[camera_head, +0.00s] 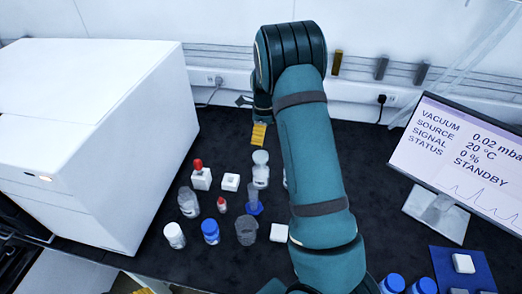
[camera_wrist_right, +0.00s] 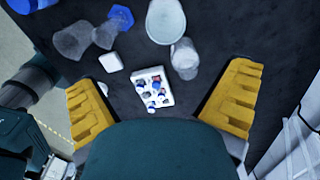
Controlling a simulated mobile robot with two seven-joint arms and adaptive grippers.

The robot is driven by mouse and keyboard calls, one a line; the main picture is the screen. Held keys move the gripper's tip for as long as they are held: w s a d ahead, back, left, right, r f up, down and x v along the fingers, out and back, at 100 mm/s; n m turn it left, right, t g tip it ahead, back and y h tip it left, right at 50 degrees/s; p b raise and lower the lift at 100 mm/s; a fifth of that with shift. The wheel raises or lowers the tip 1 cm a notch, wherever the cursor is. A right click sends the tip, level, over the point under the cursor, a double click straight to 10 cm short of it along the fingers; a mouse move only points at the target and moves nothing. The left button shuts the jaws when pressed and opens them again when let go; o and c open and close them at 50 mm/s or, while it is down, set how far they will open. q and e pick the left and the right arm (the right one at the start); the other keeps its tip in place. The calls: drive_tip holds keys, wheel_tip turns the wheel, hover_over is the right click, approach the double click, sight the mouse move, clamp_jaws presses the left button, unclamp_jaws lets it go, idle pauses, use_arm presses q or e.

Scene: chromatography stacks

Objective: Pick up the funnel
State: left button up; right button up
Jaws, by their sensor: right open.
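I cannot single out the funnel with certainty. In the right wrist view a pale translucent tapering vessel (camera_wrist_right: 165,20) at the top edge may be it. A grey translucent flared piece (camera_wrist_right: 72,40) stands to its left and is another candidate. My right gripper (camera_wrist_right: 160,108) is open and empty, its yellow fingers wide apart at the lower sides. In the head view the right gripper (camera_head: 258,134) is over the back of the bench, behind the glassware, partly hidden by my arm. My left gripper is in neither view.
Several bottles stand left of my arm, among them a blue-capped one (camera_head: 210,231) and a red-topped one (camera_head: 201,177). A small rack (camera_wrist_right: 153,90) of vials lies between my fingers in the wrist view. A white instrument (camera_head: 85,130) and a monitor (camera_head: 465,150) flank the bench.

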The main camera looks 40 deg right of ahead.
sight(261, 155)
drive_tip(key=f, duration=0.9)
drive_tip(key=shift+w+d, duration=0.1)
drive_tip(key=shift+w, duration=0.2)
drive_tip(key=f, duration=0.5)
drive_tip(key=shift+w, duration=0.3)
drive_tip(key=shift+r, duration=0.1)
drive_tip(key=c, duration=1.2)
